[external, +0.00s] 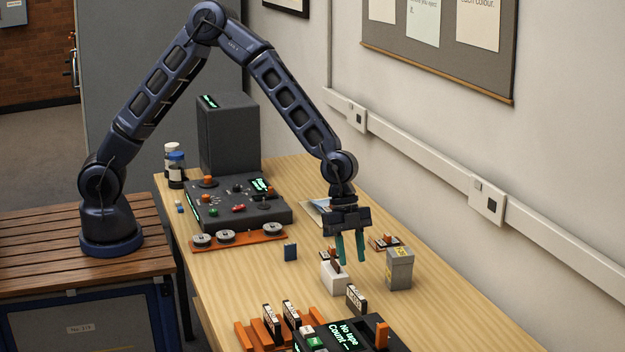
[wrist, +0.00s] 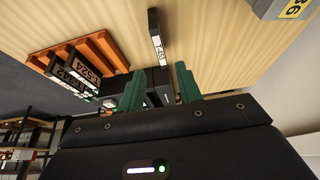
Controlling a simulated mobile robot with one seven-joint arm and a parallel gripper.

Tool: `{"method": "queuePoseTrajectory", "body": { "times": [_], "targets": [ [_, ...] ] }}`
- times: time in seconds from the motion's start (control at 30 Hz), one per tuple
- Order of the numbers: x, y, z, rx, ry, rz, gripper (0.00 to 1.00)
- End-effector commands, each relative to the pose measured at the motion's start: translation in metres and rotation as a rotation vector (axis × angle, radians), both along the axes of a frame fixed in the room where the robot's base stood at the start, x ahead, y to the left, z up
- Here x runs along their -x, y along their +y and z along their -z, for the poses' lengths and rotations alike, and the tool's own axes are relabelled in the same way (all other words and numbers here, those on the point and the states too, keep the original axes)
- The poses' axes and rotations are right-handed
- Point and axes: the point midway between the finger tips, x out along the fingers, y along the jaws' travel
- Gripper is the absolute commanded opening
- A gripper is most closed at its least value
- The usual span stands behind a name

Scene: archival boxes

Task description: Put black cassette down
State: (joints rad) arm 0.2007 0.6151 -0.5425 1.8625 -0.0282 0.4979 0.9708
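A black cassette (external: 356,298) with a white label stands upright on the table, just behind the dark device with the green display. It also shows in the wrist view (wrist: 154,25), ahead of my fingers and in line with the gap between them. My gripper (external: 351,260) points down above the table, behind this cassette and apart from it. Its two green fingers are spread with nothing between them, as the wrist view (wrist: 160,85) also shows. Two more black cassettes (external: 272,322) (external: 291,314) stand in the orange rack (external: 245,336) at the front.
A small white holder (external: 334,279) with a brown piece stands just below my fingers. A grey box (external: 399,270) with yellow labels stands to their right. The display device (external: 345,335) is at the front; a dark control panel (external: 238,207) is behind left. The right front tabletop is clear.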

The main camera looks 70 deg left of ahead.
Motion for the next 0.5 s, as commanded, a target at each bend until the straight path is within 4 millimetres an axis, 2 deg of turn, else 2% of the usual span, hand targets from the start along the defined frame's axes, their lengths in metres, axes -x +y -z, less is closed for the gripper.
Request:
{"method": "queuePoseTrajectory", "body": {
  "times": [0.17, 0.27, 0.37, 0.5],
  "targets": [
    [0.001, 0.005, -0.011, -0.003, 0.0, -0.002, 0.35],
    [0.0, 0.017, -0.022, -0.015, -0.006, -0.024, 0.35],
    [0.001, 0.039, -0.04, -0.04, -0.016, -0.071, 0.35],
    [0.005, 0.082, -0.074, -0.085, -0.031, -0.168, 0.35]
  ]
}}
